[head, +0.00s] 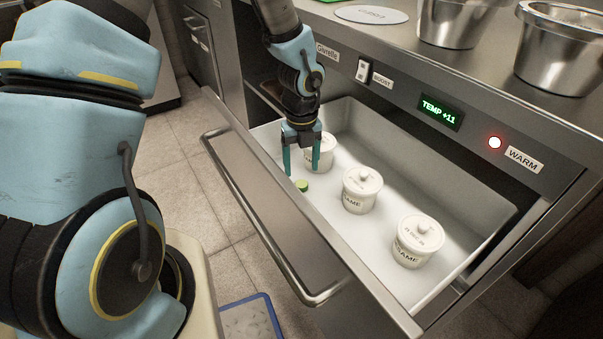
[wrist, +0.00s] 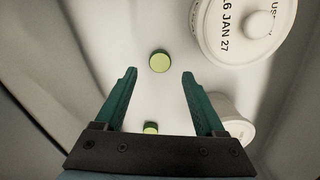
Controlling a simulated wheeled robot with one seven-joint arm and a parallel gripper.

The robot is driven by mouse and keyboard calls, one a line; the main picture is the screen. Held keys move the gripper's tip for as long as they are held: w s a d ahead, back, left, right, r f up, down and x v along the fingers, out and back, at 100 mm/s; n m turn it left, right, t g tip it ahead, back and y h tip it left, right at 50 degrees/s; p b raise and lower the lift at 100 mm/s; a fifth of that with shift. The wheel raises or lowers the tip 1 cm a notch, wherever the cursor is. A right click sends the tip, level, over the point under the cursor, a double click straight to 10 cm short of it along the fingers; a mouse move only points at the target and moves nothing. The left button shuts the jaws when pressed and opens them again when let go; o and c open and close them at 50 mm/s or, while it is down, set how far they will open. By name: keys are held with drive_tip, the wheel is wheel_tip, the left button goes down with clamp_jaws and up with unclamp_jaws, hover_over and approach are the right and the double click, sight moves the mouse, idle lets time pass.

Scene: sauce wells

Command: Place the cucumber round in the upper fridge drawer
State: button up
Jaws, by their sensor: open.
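A small green cucumber round (head: 302,185) lies flat on the white floor of the open drawer (head: 468,230), near its front wall. My gripper (head: 301,169) points down into the drawer with its teal fingers apart and empty. In the wrist view, the cucumber round (wrist: 160,61) is just beyond the fingertips, roughly centred between them. A second small green piece (wrist: 150,128) shows in the wrist view, partly hidden by the gripper's dark crossbar. I cannot make it out in the head view.
Three white lidded pots stand in the drawer: one (head: 322,158) close behind my gripper, one (head: 362,190) in the middle, one (head: 418,241) at right. A drawer handle (head: 262,225) runs along the front. Metal bowls (head: 560,50) stand on the counter.

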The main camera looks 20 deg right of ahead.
sight(301, 184)
wheel_tip(301, 184, up, 7)
drive_tip(key=p, duration=0.1)
idle(0.5)
